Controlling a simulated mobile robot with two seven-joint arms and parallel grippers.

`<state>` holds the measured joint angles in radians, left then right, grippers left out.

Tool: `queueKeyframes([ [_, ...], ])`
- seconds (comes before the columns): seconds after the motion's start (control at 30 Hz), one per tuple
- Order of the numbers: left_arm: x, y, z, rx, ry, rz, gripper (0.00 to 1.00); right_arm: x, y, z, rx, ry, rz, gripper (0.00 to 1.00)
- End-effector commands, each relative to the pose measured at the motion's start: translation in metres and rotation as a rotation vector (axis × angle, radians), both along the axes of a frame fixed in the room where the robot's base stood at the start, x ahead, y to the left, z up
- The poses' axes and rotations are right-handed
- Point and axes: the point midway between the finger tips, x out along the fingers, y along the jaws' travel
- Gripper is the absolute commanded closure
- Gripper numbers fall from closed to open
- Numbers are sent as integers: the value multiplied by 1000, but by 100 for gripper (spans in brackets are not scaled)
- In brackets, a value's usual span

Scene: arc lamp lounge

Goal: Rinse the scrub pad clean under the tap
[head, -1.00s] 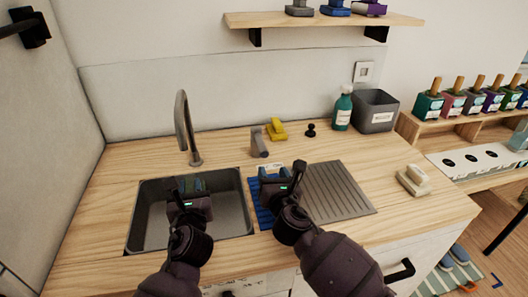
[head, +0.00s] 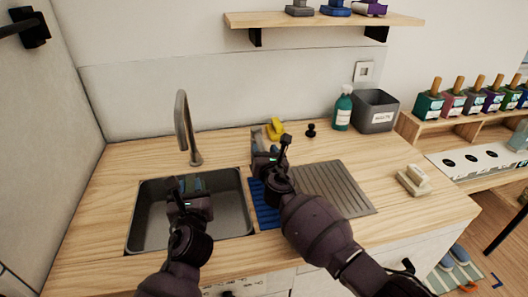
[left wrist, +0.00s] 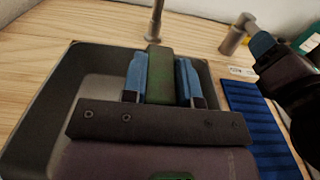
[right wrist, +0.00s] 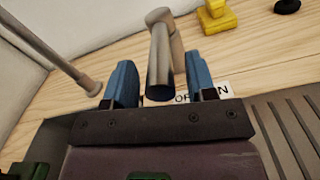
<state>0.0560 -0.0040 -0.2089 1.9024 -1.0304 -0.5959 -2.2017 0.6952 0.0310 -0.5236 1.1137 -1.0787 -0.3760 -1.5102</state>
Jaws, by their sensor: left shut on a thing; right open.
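The scrub pad (left wrist: 160,76), a dark green block with brownish patches, is between the blue fingers of my left gripper (left wrist: 162,82), which is shut on it. In the head view my left gripper (head: 190,184) is over the grey sink (head: 232,215). The tap spout (head: 184,120) arches over the sink's back edge; no water shows from it. My right gripper (head: 266,160) is open at the grey tap lever (head: 257,137). In the right wrist view the lever (right wrist: 160,65) points between the two open fingers (right wrist: 160,88); I cannot tell whether they touch it.
A label (right wrist: 215,91) lies by the lever, partly hidden. A blue ribbed mat (head: 263,212) and grey drainer (head: 335,188) lie right of the sink. A yellow object (head: 275,129), black knob (head: 311,130), green bottle (head: 343,108) and grey bin (head: 375,110) stand behind.

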Motion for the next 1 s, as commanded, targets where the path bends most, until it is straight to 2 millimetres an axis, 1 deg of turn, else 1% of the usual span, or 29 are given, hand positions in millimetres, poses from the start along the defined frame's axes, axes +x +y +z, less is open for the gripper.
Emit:
queueKeyframes([
  [0.27, 0, 0, 0, 0, 0, 0, 97, 1, 0, 0, 1, 1, 0, 49],
  [0.3, 0, 0, 0, 0, 0, 0, 97, 1, 0, 0, 1, 1, 0, 52],
  [0.37, 0, 0, 0, 0, 0, 0, 97, 1, 0, 0, 1, 1, 0, 61],
  [0.6, 0, 0, 0, 0, 0, 0, 97, 1, 0, 0, 0, 1, 0, 98],
  [0.63, 0, 0, 0, 0, -1, 0, 97, 1, 0, 0, 0, 1, 0, 100],
  [0.87, 0, 0, 0, 0, 0, 0, 97, 1, -2, 0, -2, -1, 12, 100],
  [1.0, 0, 0, 0, 0, -1, 0, 97, 4, -9, 0, -4, -3, 75, 100],
])
